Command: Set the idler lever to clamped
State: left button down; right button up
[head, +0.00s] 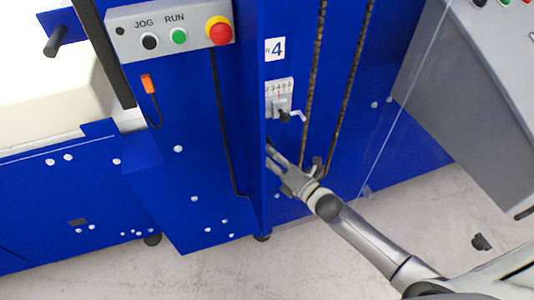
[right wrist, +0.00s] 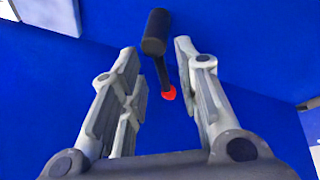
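The idler lever (right wrist: 155,34) shows in the right wrist view as a black cylindrical knob on a thin dark arm, with a red spot at the arm's lower end, against a blue panel. My right gripper (right wrist: 156,50) is open, with one finger on each side of the lever and a visible gap to both. In the head view my right gripper (head: 272,158) is close to the blue machine's upright panel, below the numbered scale. The lever cannot be made out clearly there. My left gripper is not in view.
A small numbered scale with a crank (head: 280,98) sits above my right gripper. Dark chains (head: 314,75) run beside it. A control box with JOG, RUN and a red stop button (head: 219,30) is at the upper left. A grey cabinet (head: 460,90) stands at right.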

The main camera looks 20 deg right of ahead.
jog(key=shift+x, duration=1)
grip_shut()
